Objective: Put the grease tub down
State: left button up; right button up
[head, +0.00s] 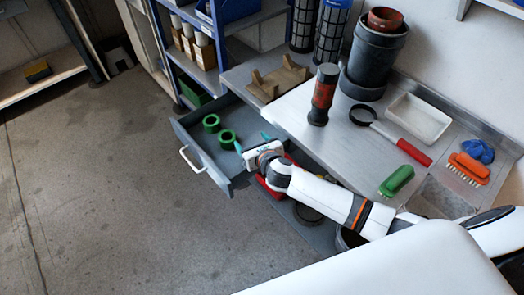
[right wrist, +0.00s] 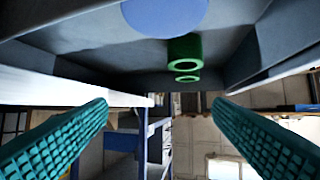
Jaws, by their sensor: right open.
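A pale blue round thing (right wrist: 165,14), cut off by the top edge of the right wrist view, is in the open drawer (right wrist: 65,55); it may be the grease tub, but I cannot be sure. In the head view my right gripper (head: 252,141) is at the right end of the open drawer (head: 204,152). Its teal fingers are spread apart, with nothing between them in the right wrist view (right wrist: 160,104). In the head view the gripper and arm cover that part of the drawer, and I cannot make out the tub there. My left gripper is not in view.
Two green rings (head: 227,138) lie in the drawer. The bench (head: 343,140) above holds a dark bottle with a red band (head: 323,95), a wooden stand (head: 278,79), a green brush (head: 397,181) and a white tray (head: 418,119). The floor at left is clear.

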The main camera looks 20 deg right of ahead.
jog(key=v, duration=1)
jog(key=shift+w, duration=0.1)
jog(key=s+d+f+m+g+h, duration=0.1)
jog(key=s+d+f+m+g, duration=0.2)
jog(key=f+m, duration=0.5)
jog(key=s+d+f+m+g, duration=0.2)
jog(key=s+f+m, duration=0.3)
jog(key=f, duration=0.7)
jog(key=s+d+f+m+g+h, duration=0.1)
jog(key=s+d+f+m+g, duration=0.3)
jog(key=f, duration=0.6)
jog(key=s+a+f+m+g, duration=0.1)
jog(key=s+f+m, duration=0.3)
jog(key=s, duration=0.5)
jog(key=s+a+f+m+g, duration=0.1)
jog(key=s+f+m, duration=0.3)
jog(key=s+m, duration=0.3)
jog(key=s+a+f+m+g, duration=0.1)
jog(key=s+f+m, duration=0.4)
jog(key=s, duration=0.8)
jog(key=shift+s+a+m+y, duration=0.2)
jog(key=shift+m+y, duration=0.2)
jog(key=shift+m, duration=0.4)
